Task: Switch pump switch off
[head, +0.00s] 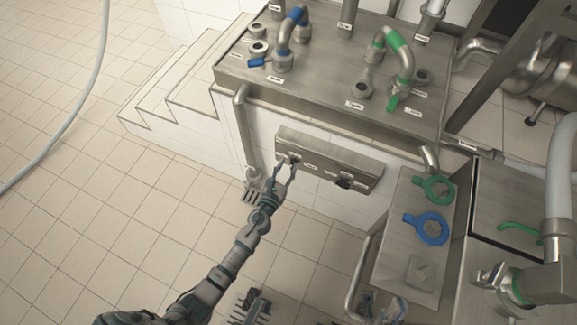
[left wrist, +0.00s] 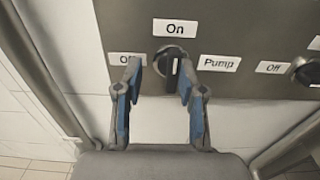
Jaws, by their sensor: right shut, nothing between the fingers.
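The pump switch (left wrist: 174,60) is a dark round knob on a steel panel (head: 335,163). Its pale mark looks upright, toward the "On" label above it. An "Off" label (left wrist: 125,59) is to its left and a "Pump" label (left wrist: 219,63) to its right. My left gripper (head: 285,172) is at the left part of the panel, and in the left wrist view its blue-padded fingers (left wrist: 160,76) are spread apart. The fingertips stand at either side of the knob's lower part. I cannot tell whether they touch it.
A second dark knob (head: 345,183) is on the same panel to the right, with its own "Off" label (left wrist: 269,67). A vertical pipe (head: 245,135) runs left of the panel. Tiled floor at left is mostly clear.

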